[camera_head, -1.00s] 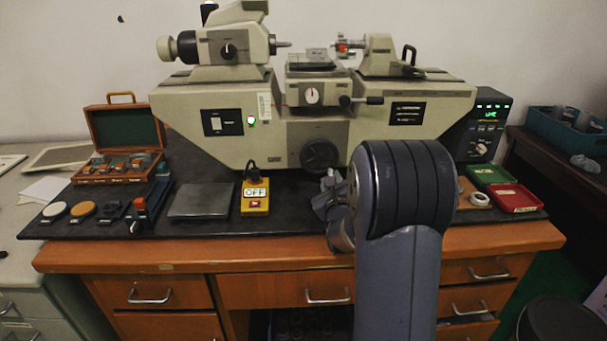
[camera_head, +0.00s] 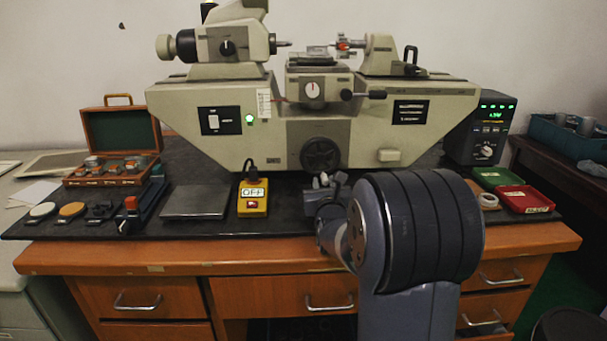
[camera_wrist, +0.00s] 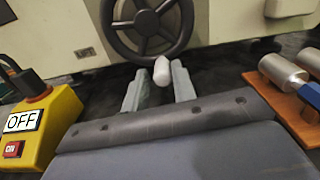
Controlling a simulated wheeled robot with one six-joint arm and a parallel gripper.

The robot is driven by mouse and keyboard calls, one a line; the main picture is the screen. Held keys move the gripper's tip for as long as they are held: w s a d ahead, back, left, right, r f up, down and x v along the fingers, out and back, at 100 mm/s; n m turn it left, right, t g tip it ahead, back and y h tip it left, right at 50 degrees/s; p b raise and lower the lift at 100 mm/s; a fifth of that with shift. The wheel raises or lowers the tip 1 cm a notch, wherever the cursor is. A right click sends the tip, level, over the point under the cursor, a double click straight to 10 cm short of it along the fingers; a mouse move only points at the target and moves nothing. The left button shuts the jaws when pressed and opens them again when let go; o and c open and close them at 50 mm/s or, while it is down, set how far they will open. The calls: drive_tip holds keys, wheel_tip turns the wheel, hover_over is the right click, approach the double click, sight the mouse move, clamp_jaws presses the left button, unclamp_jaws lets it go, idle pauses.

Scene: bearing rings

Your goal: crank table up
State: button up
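The crank is a black spoked handwheel (camera_head: 320,155) low on the front of the beige measuring machine. In the wrist view the handwheel (camera_wrist: 147,18) fills the top middle, and its pale knob (camera_wrist: 162,70) sticks out from the lower rim. My gripper (camera_wrist: 158,84) points at the wheel with its two grey fingers apart, and the knob shows between or just beyond the fingertips. I cannot tell whether they touch it. In the head view my gripper (camera_head: 328,182) is just below the wheel. The machine's small table (camera_head: 318,66) sits above, over a round dial (camera_head: 313,90).
A yellow OFF box (camera_head: 253,198) and a metal plate (camera_head: 194,201) lie left of my gripper. Metal cylinders on a wooden block (camera_wrist: 290,75) stand close to its right. Red (camera_head: 525,200) and green trays lie farther right. A lit display unit (camera_head: 478,128) stands behind them.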

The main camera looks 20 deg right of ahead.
drive_tip(key=b, duration=0.6)
drive_tip(key=shift+w+f+m, duration=0.15)
drive_tip(key=shift+f+m, duration=0.05)
drive_tip(key=shift+m, duration=0.1)
